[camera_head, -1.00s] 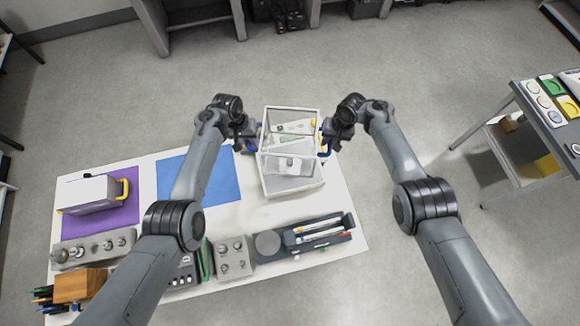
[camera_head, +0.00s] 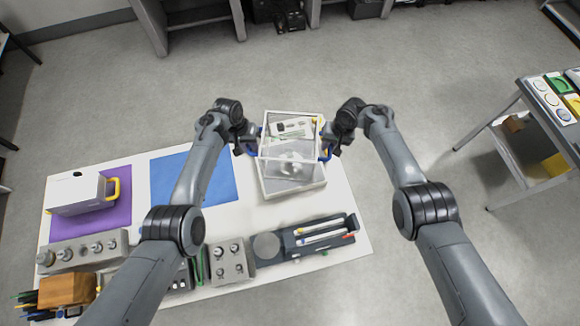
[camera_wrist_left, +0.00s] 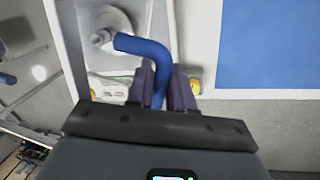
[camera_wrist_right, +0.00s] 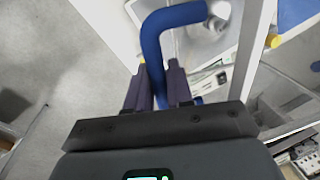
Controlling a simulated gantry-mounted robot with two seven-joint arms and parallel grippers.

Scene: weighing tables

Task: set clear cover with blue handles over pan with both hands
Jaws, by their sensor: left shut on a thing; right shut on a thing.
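The clear cover (camera_head: 290,122) has pale edges and a blue handle on each side. It is upright and overlaps the white-framed balance on the table in the head view; whether it touches down cannot be told. The round metal pan (camera_wrist_left: 112,22) shows through the clear walls; it also shows in the right wrist view (camera_wrist_right: 213,24). My left gripper (camera_head: 256,142) is shut on the left blue handle (camera_wrist_left: 148,50). My right gripper (camera_head: 328,143) is shut on the right blue handle (camera_wrist_right: 160,30).
A blue mat (camera_head: 220,185) lies left of the balance (camera_head: 292,190). A lidded box (camera_head: 78,195) with a yellow handle stands on a purple mat (camera_head: 118,213). Weights, a pen tray (camera_head: 320,238) and blocks line the near edge. A side table (camera_head: 555,100) stands at right.

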